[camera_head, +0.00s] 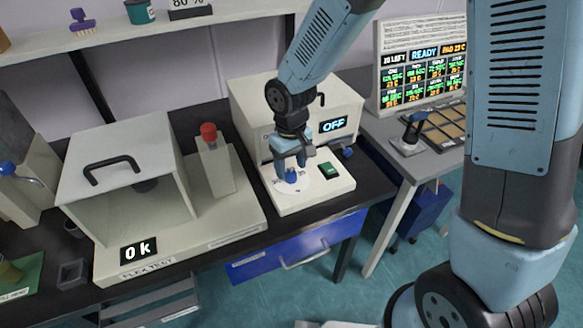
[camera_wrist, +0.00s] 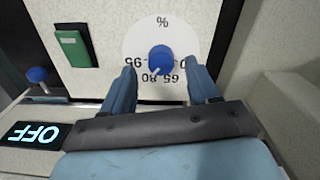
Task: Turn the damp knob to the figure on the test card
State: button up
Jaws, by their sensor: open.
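The damp knob is a round blue knob (camera_head: 291,176) on a white dial disc at the front of a cream machine; it also shows in the wrist view (camera_wrist: 161,59). The dial figures look upside down in the wrist view, with 95, 80 and 65 legible. The knob's pale pointer line (camera_wrist: 155,72) slants toward the lower left, near 80. The test card (camera_head: 190,4) on the shelf reads 80 %, its top cut off. My gripper (camera_head: 291,163) is open above the knob. In the wrist view, my gripper's fingers (camera_wrist: 163,80) stand on either side, with no contact visible.
A green switch (camera_head: 329,170) and a small blue-ended lever (camera_head: 347,152) sit near the dial. The machine's display (camera_head: 333,125) reads OFF. A flex tester with a red knob (camera_head: 209,131) stands left. A lit board (camera_head: 422,68) stands right.

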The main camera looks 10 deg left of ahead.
aim_at(291, 173)
notch_tip(291, 173, up, 12)
dwell(0.4)
jog(key=shift+w, duration=0.1)
jog(key=f+m, duration=0.1)
jog(key=f, duration=0.6)
jog(key=f+m, duration=0.1)
jog(key=f, duration=0.6)
jog(key=shift+s+f, duration=0.2)
